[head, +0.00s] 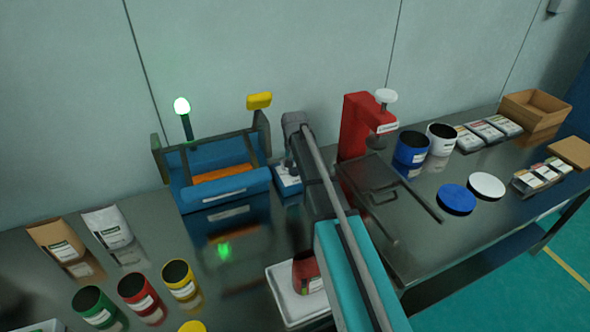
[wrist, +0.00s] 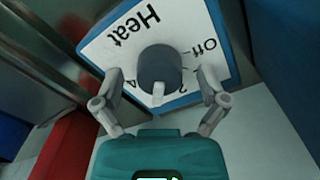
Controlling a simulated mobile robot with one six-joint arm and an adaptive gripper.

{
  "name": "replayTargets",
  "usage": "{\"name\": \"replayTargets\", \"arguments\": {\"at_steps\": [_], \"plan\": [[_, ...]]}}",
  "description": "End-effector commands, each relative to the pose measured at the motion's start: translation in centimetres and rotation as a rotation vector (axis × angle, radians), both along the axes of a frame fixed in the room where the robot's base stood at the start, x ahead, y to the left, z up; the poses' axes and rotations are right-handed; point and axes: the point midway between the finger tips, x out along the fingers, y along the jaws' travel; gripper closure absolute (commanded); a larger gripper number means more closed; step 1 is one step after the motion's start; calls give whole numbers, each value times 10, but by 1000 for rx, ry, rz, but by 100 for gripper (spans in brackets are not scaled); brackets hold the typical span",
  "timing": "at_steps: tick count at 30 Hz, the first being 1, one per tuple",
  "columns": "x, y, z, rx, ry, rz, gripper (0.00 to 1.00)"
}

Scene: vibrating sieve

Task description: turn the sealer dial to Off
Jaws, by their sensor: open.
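The dial (wrist: 160,68) is a round dark grey knob on a white, blue-edged plate (wrist: 105,48) lettered "Heat", with "Off" and smaller marks partly hidden. A small white pointer on the knob's lower edge in the wrist view points down, away from "Off". My gripper (wrist: 160,84) is open, with one finger on each side of the knob; I cannot tell whether they touch it. In the head view the plate's blue and white box (head: 287,182) stands beside the blue sealer (head: 215,190), partly hidden by my arm. My gripper (head: 290,165) is there, its fingers mostly hidden.
A red press (head: 358,125) stands close right of my arm. A white tray with a red container (head: 306,272) lies below the arm. Bags and open tins stand left; more tins, lids and packets lie right.

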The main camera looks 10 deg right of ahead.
Motion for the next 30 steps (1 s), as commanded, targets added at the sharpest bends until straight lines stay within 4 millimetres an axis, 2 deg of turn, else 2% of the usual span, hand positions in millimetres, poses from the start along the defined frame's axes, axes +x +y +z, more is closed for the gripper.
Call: {"name": "replayTargets", "arguments": {"at_steps": [5, 18, 30], "plan": [[0, 0, 0, 0, 0, 0, 7], [0, -1, 0, 0, 0, -1, 89], [0, -1, 0, 0, 0, 48, 90]]}}
